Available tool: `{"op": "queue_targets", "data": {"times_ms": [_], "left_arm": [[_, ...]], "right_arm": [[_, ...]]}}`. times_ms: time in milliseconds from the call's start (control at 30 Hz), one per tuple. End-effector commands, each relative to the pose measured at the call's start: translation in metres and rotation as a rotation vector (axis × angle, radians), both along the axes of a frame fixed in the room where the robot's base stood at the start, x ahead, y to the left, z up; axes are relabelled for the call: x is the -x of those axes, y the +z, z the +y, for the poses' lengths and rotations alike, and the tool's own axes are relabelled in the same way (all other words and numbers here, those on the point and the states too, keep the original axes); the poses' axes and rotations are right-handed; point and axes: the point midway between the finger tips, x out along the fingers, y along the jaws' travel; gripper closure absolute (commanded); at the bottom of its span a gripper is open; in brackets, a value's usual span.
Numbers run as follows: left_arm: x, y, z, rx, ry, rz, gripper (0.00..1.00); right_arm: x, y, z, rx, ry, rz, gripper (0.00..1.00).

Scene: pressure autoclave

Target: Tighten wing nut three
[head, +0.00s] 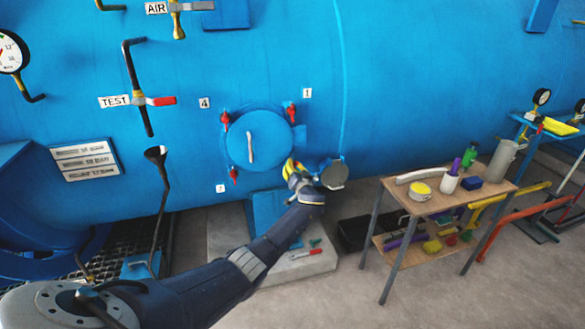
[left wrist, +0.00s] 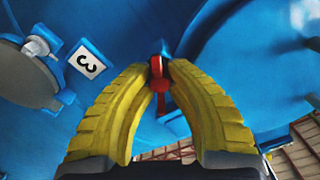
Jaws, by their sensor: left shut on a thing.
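Wing nut three is the red wing nut (left wrist: 161,86) between my fingertips in the left wrist view, close to a white label reading 3 (left wrist: 87,62). My left gripper (head: 291,168) has yellow fingers and is at the lower right edge of the round blue hatch (head: 262,140). In the left wrist view my left gripper (left wrist: 160,68) is shut on this nut, with its red wing showing between the fingers. In the head view the gripper hides the nut. My right gripper is in neither view.
Other red wing nuts sit on the hatch rim at upper left (head: 225,121), upper right (head: 291,113) and lower left (head: 233,176). A grey round cover (head: 335,176) is just right of the gripper. A wooden table (head: 440,203) with tools stands further right.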

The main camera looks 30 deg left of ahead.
Motion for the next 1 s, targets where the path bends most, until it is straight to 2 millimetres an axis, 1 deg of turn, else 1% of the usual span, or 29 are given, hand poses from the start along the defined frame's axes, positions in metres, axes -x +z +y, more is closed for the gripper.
{"op": "queue_targets", "data": {"times_ms": [1000], "left_arm": [[-0.0022, -0.0012, -0.0014, -0.645, 0.000, 0.713, 1.00]], "right_arm": [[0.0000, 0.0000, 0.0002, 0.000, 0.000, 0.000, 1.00]]}}
